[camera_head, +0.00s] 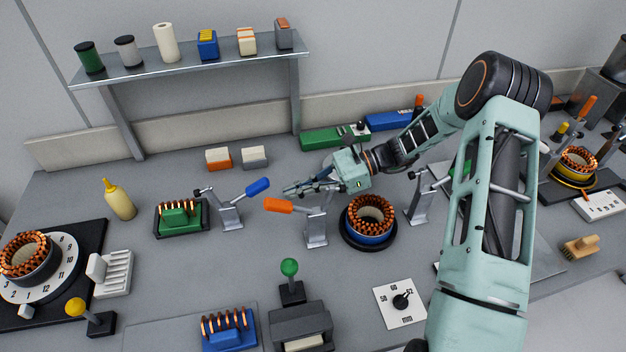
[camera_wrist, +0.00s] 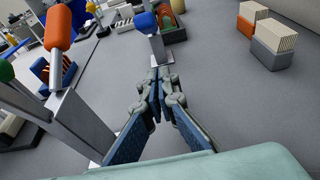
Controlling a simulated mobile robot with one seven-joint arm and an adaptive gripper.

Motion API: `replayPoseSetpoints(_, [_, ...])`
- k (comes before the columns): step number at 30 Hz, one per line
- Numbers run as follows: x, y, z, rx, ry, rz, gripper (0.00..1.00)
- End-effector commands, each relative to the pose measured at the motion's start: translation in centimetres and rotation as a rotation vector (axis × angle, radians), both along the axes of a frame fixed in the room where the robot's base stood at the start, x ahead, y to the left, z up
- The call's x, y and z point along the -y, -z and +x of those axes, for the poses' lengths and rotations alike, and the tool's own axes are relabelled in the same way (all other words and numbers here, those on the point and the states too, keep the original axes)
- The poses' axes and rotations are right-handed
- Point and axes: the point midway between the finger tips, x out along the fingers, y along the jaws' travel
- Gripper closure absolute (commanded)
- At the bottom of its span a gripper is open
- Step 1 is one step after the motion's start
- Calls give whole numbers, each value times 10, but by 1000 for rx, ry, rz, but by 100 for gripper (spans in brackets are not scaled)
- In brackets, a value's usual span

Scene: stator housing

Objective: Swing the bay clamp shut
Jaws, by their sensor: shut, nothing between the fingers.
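A toggle clamp with an orange handle (camera_head: 279,205) stands on a grey post (camera_head: 316,228) just left of the blue stator housing with copper windings (camera_head: 370,217). The handle sticks out to the left. A second clamp with a blue handle (camera_head: 257,187) stands beside the green coil fixture (camera_head: 180,216). I cannot tell which is the bay clamp. My gripper (camera_head: 290,190) is shut and empty, above the bench between both handles. In the wrist view the shut fingers (camera_wrist: 157,95) lie right of the orange handle (camera_wrist: 60,27), with the blue handle (camera_wrist: 146,22) beyond them.
Another grey clamp post (camera_head: 420,203) stands right of the housing. Orange and grey boxes (camera_head: 218,159) sit behind my gripper. A green-knobbed lever (camera_head: 290,268), a dial plate (camera_head: 400,302) and a blue coil fixture (camera_head: 228,328) are nearer the front.

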Motion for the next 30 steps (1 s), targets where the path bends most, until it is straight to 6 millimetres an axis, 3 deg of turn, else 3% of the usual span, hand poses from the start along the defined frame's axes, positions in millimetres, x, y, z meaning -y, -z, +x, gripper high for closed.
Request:
replayPoseSetpoints(3, [-22, 2, -6, 0, -2, 0, 100])
replayPoseSetpoints(9, [-33, -24, -8, 1, 0, -1, 100])
replayPoseSetpoints(30, [-37, -33, -5, 8, 0, -19, 100])
